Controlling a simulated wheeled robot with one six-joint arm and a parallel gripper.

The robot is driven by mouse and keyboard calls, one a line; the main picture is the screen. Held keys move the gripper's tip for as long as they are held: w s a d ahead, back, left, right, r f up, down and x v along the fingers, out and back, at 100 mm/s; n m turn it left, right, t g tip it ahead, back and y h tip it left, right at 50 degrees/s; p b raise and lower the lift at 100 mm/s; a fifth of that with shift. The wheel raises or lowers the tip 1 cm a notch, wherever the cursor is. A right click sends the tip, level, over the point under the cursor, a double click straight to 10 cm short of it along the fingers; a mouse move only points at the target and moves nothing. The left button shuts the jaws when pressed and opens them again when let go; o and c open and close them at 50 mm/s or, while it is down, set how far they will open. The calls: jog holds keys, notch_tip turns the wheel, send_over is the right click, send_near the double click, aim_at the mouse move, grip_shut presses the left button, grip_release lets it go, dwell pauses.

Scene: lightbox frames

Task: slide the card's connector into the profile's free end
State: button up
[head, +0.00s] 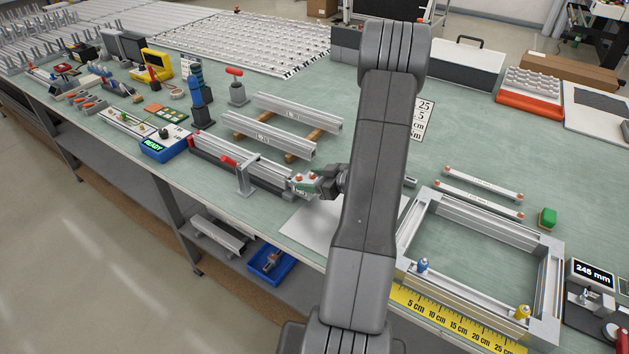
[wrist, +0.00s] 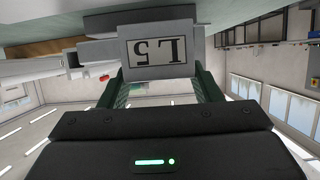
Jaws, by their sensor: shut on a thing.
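My gripper (head: 318,187) is shut on the card (wrist: 160,52), a grey block with a white label that reads "L5" upside down in the wrist view. The green-lined fingers (wrist: 160,92) grip it from both sides. In the head view the card with its connector (head: 303,178) shows small orange knobs on top and sits right at the near right end of the silver profile (head: 268,171). In the wrist view a grey connector part (wrist: 98,52) reaches left from the card toward a pale bar. I cannot tell whether the connector is inside the profile's end or only against it.
A grey upright clamp (head: 243,178) stands at the profile. A blue box reading "READY" (head: 164,147) is left of it. Loose profiles (head: 268,135) lie behind on wooden strips. A white sheet (head: 312,225) lies below my gripper, and a square frame (head: 470,222) stands right of my arm.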

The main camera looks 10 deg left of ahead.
jog(key=shift+w+a, duration=0.25)
jog(key=shift+a, duration=0.25)
jog(key=shift+w+a, duration=0.2)
jog(key=shift+a, duration=0.3)
jog(key=o, duration=1.1)
jog(key=shift+d, duration=0.15)
jog(key=b+v, duration=0.1)
jog(key=v, duration=1.2)
jog(key=shift+s+d+r+b, duration=0.2)
jog(key=shift+s+r+b, duration=0.05)
jog(key=shift+b, duration=0.05)
jog(key=p+x, duration=0.1)
jog(key=x, duration=1.3)
jog(key=shift+w+d, duration=0.1)
jog(key=shift+d, duration=0.2)
